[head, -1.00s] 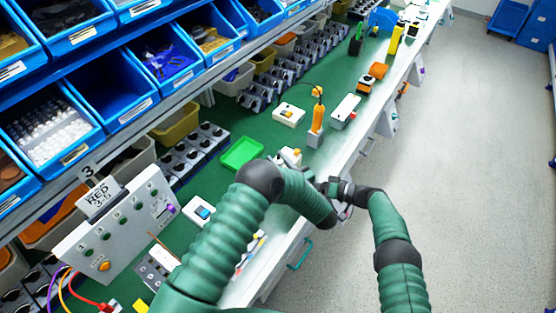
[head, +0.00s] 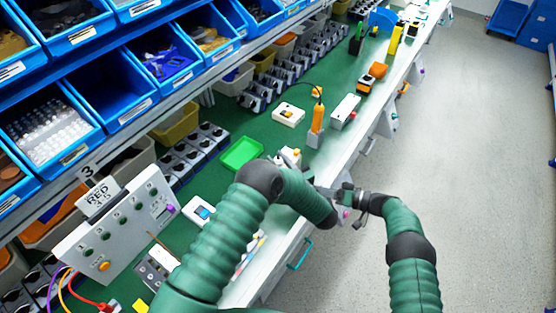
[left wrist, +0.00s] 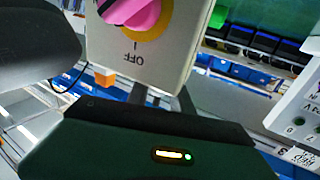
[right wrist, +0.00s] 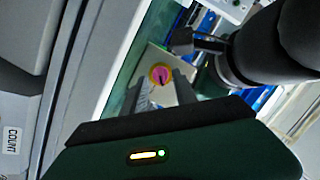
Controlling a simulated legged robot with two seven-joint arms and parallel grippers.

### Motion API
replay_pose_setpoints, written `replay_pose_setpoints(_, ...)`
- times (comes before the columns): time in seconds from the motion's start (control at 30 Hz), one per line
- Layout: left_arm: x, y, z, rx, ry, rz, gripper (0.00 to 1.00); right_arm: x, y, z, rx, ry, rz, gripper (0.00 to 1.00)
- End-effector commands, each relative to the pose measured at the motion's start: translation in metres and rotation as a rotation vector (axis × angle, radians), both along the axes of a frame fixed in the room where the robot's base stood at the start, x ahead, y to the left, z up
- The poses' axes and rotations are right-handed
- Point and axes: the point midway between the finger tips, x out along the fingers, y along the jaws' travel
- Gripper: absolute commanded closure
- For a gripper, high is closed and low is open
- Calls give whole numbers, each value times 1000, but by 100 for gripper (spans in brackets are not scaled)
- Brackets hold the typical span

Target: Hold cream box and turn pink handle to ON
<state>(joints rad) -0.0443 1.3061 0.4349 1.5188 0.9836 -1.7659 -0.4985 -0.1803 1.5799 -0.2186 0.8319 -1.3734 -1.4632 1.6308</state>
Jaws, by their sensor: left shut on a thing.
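The cream box (left wrist: 150,62) shows large in the left wrist view. Its face carries a pink handle (left wrist: 132,12) on a yellow ring, with OFF printed below it, upside down in this picture. My left gripper (left wrist: 162,93) is shut on the box at its edge. In the right wrist view the box (right wrist: 172,96) faces me, with the pink handle (right wrist: 160,75) showing small. My right gripper (right wrist: 158,86) is open, its fingers spread in front of the box and apart from the handle. The handle's exact angle is unclear. In the head view my left forearm largely hides the box.
The green bench holds a green tray (head: 242,154), an orange-handled tool (head: 317,118) and a white box (head: 288,114). A control panel (head: 120,225) stands at the left, and blue bins (head: 110,92) line the shelf. The floor (head: 480,180) on the right is clear.

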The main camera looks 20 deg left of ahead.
Motion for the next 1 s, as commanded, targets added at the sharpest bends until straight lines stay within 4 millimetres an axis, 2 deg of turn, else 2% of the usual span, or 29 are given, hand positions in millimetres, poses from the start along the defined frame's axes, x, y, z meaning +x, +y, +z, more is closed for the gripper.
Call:
replay_pose_setpoints(0.07,0,0,-1,-1,3,0,100,0,-3,-1,10,2,-12,67)
replay_pose_setpoints(0.3,0,0,-2,-1,3,0,100,-10,-35,-6,138,-13,-169,67)
replay_pose_setpoints(0.4,0,0,-1,-1,3,0,100,-11,-36,-6,158,-21,-200,67)
replay_pose_setpoints(0.57,0,0,-1,-1,3,0,100,-7,-17,-6,159,-24,-198,67)
replay_pose_setpoints(0.8,0,0,-1,0,3,0,100,3,24,-7,158,-25,-198,67)
replay_pose_setpoints(1.0,0,0,-1,0,3,1,100,9,44,-7,157,-24,-199,67)
